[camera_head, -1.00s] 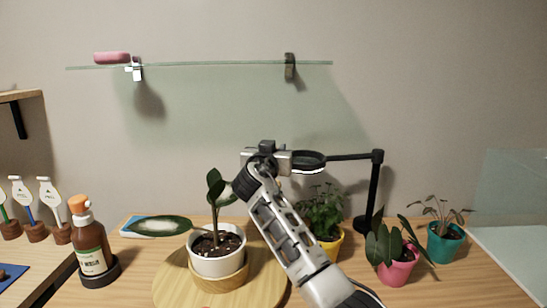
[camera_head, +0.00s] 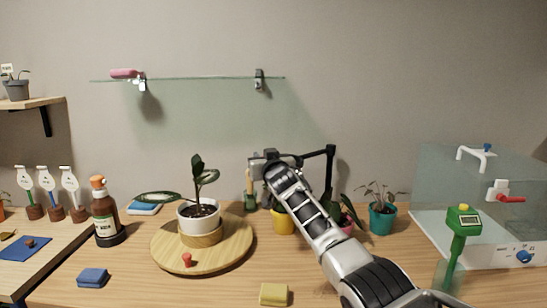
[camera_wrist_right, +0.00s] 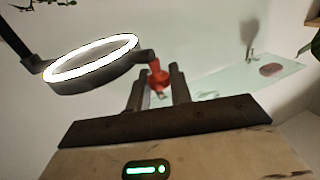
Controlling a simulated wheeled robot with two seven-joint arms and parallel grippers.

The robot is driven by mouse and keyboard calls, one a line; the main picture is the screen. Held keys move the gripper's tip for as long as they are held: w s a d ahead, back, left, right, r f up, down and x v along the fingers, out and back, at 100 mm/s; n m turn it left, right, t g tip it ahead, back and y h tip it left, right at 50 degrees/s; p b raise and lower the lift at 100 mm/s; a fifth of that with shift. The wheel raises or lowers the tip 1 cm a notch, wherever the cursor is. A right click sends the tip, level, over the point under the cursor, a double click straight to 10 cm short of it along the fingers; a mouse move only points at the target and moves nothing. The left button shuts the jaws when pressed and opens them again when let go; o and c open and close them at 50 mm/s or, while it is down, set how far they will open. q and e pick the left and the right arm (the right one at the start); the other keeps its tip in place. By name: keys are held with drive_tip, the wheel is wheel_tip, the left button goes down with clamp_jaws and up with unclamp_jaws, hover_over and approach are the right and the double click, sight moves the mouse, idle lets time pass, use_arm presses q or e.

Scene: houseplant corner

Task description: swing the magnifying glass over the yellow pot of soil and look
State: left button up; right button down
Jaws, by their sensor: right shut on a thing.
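The magnifying glass hangs on a black jointed arm (camera_head: 318,154) at the back of the table. In the head view its lens is hidden behind my right arm. In the right wrist view its lit ring (camera_wrist_right: 118,72) shows at upper left. My right gripper (camera_head: 262,163) is at the left end of that black arm. In the wrist view its fingers (camera_wrist_right: 158,92) are shut on a small red knob (camera_wrist_right: 158,76) beside the ring. The yellow pot (camera_head: 283,222) stands below, slightly right of my gripper; my arm hides what is above its rim. My left gripper is not in view.
A round wooden turntable (camera_head: 165,250) bears a white pot (camera_head: 197,221) left of the yellow pot. A green meter (camera_head: 464,222) and a clear box (camera_head: 430,190) are further right. A glass shelf (camera_head: 200,79) is above.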

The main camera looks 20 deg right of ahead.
drive_tip(key=shift+s+y, duration=0.25)
drive_tip(key=shift+y, duration=0.05)
drive_tip(key=c, duration=1.3)
unclamp_jaws()
drive_tip(key=shift+s+d, duration=0.1)
drive_tip(key=shift+s, duration=0.05)
drive_tip(key=s+a, duration=0.1)
drive_tip(key=s, duration=1.4)
drive_tip(key=shift+s+b, duration=0.3)
